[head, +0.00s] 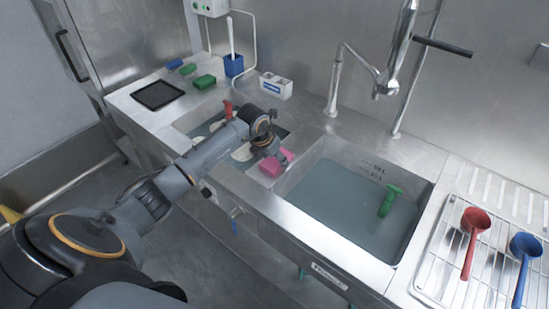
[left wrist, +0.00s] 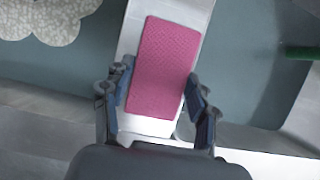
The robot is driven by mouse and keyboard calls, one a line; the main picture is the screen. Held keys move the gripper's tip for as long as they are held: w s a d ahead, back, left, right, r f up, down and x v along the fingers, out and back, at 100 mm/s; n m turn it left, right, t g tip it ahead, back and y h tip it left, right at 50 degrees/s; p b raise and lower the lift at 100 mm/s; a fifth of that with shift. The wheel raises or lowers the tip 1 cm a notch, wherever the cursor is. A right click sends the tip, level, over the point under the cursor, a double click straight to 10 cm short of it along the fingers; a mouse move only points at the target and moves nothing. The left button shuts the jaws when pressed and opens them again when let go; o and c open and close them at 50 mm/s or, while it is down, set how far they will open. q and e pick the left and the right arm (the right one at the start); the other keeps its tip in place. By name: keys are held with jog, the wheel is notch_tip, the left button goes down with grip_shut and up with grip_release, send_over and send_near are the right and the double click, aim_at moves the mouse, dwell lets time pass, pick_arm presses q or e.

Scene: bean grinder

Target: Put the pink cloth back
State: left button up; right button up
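The pink cloth (head: 270,168) lies at the divider between the two sinks in the head view, partly hidden by my left gripper (head: 268,150). In the left wrist view the cloth (left wrist: 163,65) is a flat, tilted pink rectangle over the pale divider strip. My left gripper's fingers (left wrist: 160,80) are spread wide, one along each long side of the cloth. They are at or very near its edges; whether they press on it I cannot tell. My right gripper is not in view.
The right sink (head: 340,200) holds water and a green scoop (head: 390,200). A rack (head: 440,270) with a red scoop (head: 473,235) and a blue scoop (head: 524,252) is at the right.

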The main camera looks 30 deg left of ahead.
pick_arm(q)
jog(key=o, duration=0.3)
jog(key=shift+o, duration=0.2)
jog(key=shift+r, duration=0.1)
jog(key=shift+r, duration=0.2)
jog(key=b+v, duration=0.1)
jog(key=v, duration=1)
jog(key=shift+s+r+b, duration=0.2)
jog(key=shift+r+b, duration=0.1)
jog(key=shift+r, duration=0.05)
